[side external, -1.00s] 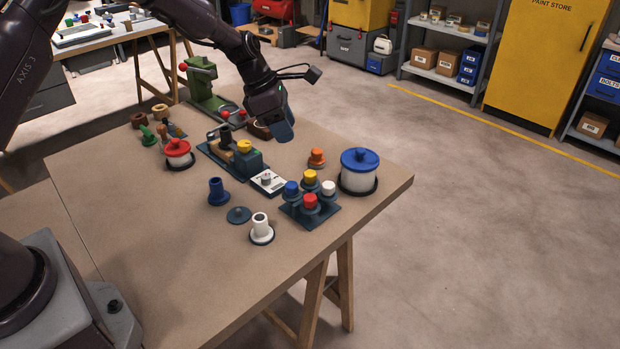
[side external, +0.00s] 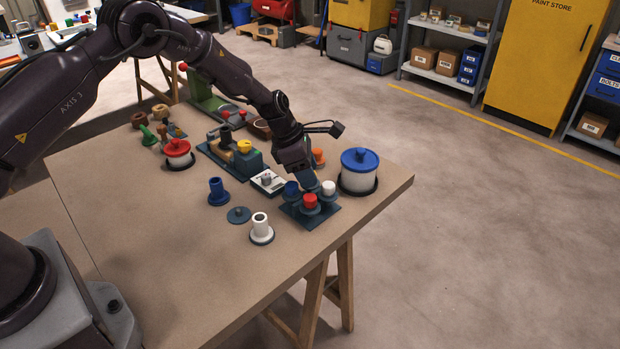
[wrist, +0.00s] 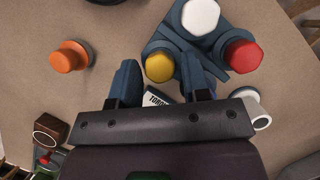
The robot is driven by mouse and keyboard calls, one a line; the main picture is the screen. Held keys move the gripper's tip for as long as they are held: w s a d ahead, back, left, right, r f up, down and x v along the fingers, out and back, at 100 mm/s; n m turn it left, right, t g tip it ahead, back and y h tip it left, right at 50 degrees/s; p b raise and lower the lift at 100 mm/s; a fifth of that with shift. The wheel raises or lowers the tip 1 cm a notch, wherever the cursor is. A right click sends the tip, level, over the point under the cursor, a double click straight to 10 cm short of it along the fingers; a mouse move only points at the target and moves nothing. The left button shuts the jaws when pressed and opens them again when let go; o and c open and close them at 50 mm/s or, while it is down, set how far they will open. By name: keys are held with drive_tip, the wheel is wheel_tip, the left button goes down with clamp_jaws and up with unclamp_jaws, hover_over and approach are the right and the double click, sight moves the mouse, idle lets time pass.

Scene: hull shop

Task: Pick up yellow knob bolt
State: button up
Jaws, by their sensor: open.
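The yellow knob bolt (wrist: 159,67) stands in a dark blue-grey rack (wrist: 180,38), between and just ahead of my open fingertips in the wrist view. My gripper (wrist: 158,78) has one finger on each side of it; I cannot tell whether either touches it. In the side view my gripper (side external: 309,180) is low over the back of the rack (side external: 318,219) and hides the yellow knob. A white knob (side external: 328,187), a red knob (side external: 310,200) and a blue knob (side external: 291,188) stand in the same rack.
A blue-lidded white pot (side external: 358,172) stands right of the rack, and an orange knob (side external: 318,156) behind it. A white flanged tube (side external: 261,229) and blue flanged tube (side external: 218,192) stand to the left. The table's front left is clear.

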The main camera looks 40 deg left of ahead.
drive_tip(key=c, duration=0.7)
